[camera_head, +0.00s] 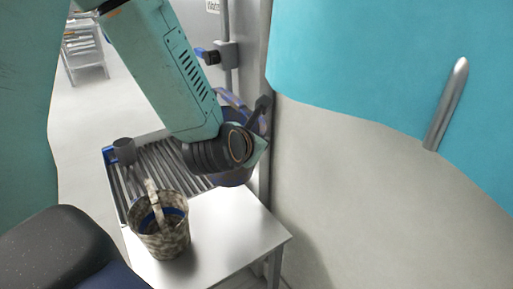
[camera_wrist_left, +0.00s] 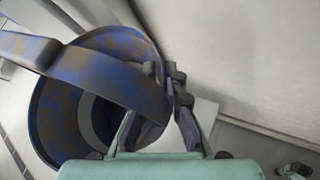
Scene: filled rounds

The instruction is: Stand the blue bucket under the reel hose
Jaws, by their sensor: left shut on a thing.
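The blue bucket (camera_head: 236,178), blue with brown patches, is mostly hidden behind my left arm in the head view. My left gripper (camera_head: 259,117) is shut on its handle, beside the grey post at the table's right side. In the left wrist view the bucket (camera_wrist_left: 48,125) is tilted in the picture, its mouth facing the camera, with its broad handle running to my left gripper (camera_wrist_left: 168,88). A grey fixture with a blue part (camera_head: 222,53) is on the post above the bucket; I cannot tell whether it is the reel hose. My right gripper is not in view.
A speckled bucket (camera_head: 160,238) stands on the white table's (camera_head: 232,232) near part. A grey mug (camera_head: 123,151) stands at the far left of the slatted rack (camera_head: 168,168). The table is bare right of the speckled bucket. A pale wall (camera_head: 350,190) closes off the right.

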